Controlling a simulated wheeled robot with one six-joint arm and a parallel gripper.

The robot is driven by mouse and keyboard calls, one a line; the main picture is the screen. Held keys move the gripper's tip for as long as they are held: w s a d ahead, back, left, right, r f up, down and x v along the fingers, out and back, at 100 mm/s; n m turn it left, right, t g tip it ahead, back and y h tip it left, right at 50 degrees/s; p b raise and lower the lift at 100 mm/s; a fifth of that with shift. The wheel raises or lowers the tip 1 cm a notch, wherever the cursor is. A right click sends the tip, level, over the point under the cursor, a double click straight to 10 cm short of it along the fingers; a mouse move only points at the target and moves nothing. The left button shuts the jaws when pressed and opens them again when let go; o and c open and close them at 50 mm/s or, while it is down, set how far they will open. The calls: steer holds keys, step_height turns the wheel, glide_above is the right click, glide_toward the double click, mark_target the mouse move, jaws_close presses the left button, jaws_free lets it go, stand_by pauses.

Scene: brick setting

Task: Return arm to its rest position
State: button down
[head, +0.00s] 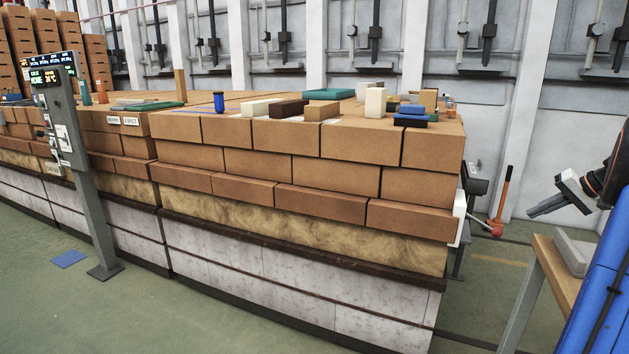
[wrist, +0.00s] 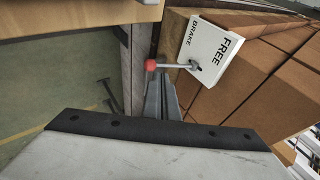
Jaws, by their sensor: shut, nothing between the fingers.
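My gripper (head: 534,211) is at the right of the head view, in the air above the end of a wooden bench. Its grey fingers point left and are together, with nothing between them. In the wrist view my gripper (wrist: 163,92) shows as narrow grey fingers pointing up the picture. A brake lever with a red ball knob (wrist: 150,65) shows just beyond the fingertips in that view. Its white plate (wrist: 208,50) reads "BRAKE" and "FREE". In the head view the red knob (head: 497,231) is left of my gripper and apart from it.
A long stack of brown bricks (head: 300,165) on a pale base fills the middle, with loose blocks (head: 375,102) on top. A wooden bench (head: 557,270) bearing a grey slab (head: 572,252) stands at right. A control post (head: 80,165) stands at left. Green floor in front is mostly clear.

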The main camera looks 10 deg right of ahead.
steer(key=s+a+r+n+g+h, duration=0.1)
steer(key=s+a, duration=0.2)
steer(key=a, duration=0.9)
steer(key=s+a+r+n+g, duration=0.1)
steer(key=s+a, duration=0.3)
steer(key=a, duration=0.7)
steer(key=s+a+n+g+h, duration=0.1)
steer(key=s+a, duration=0.2)
steer(key=a, duration=0.9)
steer(key=s+a+f+n, duration=0.1)
steer(key=s+a+f, duration=0.2)
steer(key=s, duration=0.4)
steer(key=s+a+f+n+h, duration=0.1)
steer(key=s+a+f, duration=0.2)
steer(key=s+a, duration=0.3)
steer(key=s+a+f+n+h, duration=0.1)
steer(key=s+a+f, duration=0.3)
steer(key=s, duration=0.5)
steer(key=shift+s+a+n, duration=0.3)
steer(key=shift+a+n, duration=0.3)
steer(key=shift+a, duration=0.1)
